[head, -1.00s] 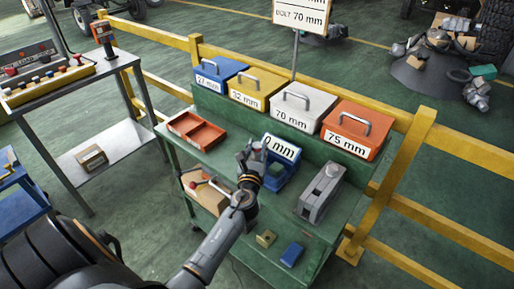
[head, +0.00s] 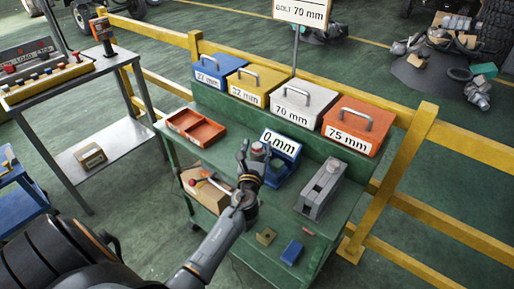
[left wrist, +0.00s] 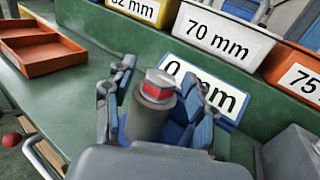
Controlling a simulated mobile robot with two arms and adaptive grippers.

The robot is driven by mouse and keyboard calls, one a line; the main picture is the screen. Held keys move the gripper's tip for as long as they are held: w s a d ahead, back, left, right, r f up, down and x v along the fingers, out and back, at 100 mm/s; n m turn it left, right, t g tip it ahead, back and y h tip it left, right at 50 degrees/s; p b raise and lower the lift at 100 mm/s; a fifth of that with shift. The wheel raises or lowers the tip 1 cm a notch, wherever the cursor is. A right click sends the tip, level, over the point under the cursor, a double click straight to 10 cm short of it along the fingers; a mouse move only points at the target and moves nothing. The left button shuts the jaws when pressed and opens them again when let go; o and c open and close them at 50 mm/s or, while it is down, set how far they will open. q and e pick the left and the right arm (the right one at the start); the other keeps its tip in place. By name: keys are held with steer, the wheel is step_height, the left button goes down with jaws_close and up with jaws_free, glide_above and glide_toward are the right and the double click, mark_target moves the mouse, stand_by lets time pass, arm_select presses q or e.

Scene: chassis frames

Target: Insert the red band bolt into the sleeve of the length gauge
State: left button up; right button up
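The bolt shows its hex head and red band (left wrist: 157,88) in the left wrist view, upright at the top of a grey cylinder (left wrist: 150,122) that looks like the gauge's sleeve. How deep it sits cannot be told. In the head view its red top (head: 257,149) shows beside the blue length gauge (head: 281,160), whose white display reads "0 mm" (head: 280,143). My left gripper (left wrist: 157,105) has its fingers spread on both sides of the bolt and cylinder, with gaps; it also shows in the head view (head: 254,163). My right gripper is not in view.
Blue, yellow, white and orange labelled bins (head: 349,127) line the raised back ledge. An orange divided tray (head: 196,128) lies left of the gauge, a grey device (head: 321,190) right. A brass-coloured block (head: 266,237) and a blue block (head: 292,252) lie near the front.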

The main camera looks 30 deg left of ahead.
arm_select(q)
steer(key=shift+f, duration=0.1)
steer(key=shift+s+d, duration=0.15)
steer(key=shift+s, duration=0.2)
steer(key=v, duration=1.1)
steer(key=shift+s, duration=0.15)
